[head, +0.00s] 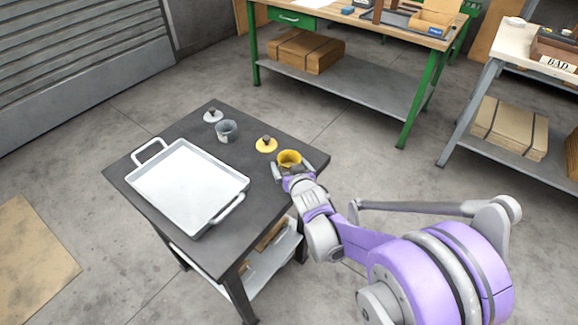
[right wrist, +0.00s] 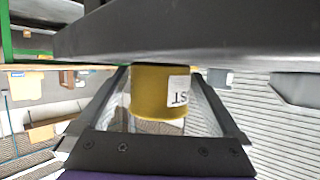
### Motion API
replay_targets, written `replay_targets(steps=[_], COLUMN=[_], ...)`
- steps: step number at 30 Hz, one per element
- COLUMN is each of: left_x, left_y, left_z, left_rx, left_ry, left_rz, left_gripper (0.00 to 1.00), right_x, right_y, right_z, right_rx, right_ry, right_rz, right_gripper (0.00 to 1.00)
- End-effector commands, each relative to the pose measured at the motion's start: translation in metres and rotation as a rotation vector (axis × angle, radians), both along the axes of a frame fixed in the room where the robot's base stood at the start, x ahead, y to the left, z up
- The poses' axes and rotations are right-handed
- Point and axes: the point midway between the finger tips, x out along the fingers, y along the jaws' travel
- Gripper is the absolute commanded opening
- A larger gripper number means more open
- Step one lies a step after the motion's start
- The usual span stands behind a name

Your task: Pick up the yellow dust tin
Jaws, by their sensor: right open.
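The yellow dust tin (head: 289,157) stands open-topped near the right corner of the dark table (head: 200,255) in the head view. My right gripper (head: 293,169) is open, with its fingers low on either side of the tin. In the right wrist view the picture is upside down, and the tin (right wrist: 150,92) with a white label sits between the two spread fingers (right wrist: 160,82). Contact between fingers and tin cannot be made out. A yellow lid with a dark knob (head: 266,145) lies just left of the tin. My left gripper is not in view.
A grey tin (head: 226,131) and a grey lid (head: 213,116) stand farther back on the table. A white two-handled tray (head: 190,185) fills its left part. A green-legged workbench (head: 340,85) stands behind, with floor between.

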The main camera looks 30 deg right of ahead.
Motion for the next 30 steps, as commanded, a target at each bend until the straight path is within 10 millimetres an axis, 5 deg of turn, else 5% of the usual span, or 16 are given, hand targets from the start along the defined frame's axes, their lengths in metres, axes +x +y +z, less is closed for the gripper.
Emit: replay_targets(steps=[5, 18, 26, 30], left_x=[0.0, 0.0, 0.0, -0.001], left_y=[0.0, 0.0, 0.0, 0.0], left_z=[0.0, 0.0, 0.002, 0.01], left_rx=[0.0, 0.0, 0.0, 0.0], left_ry=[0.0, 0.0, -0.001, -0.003], left_rz=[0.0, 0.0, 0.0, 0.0], left_gripper=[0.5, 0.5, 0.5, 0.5], right_x=[0.0, -0.001, -0.001, -0.001], right_y=[0.0, 0.0, 0.0, 0.0], right_z=[0.0, 0.0, 0.003, 0.022], right_rx=[0.0, 0.0, 0.0, 0.001], right_ry=[0.0, 0.001, 0.0, -0.001], right_rz=[0.0, 0.0, 0.0, 0.0], right_gripper=[0.98, 0.19, 0.18, 0.18])
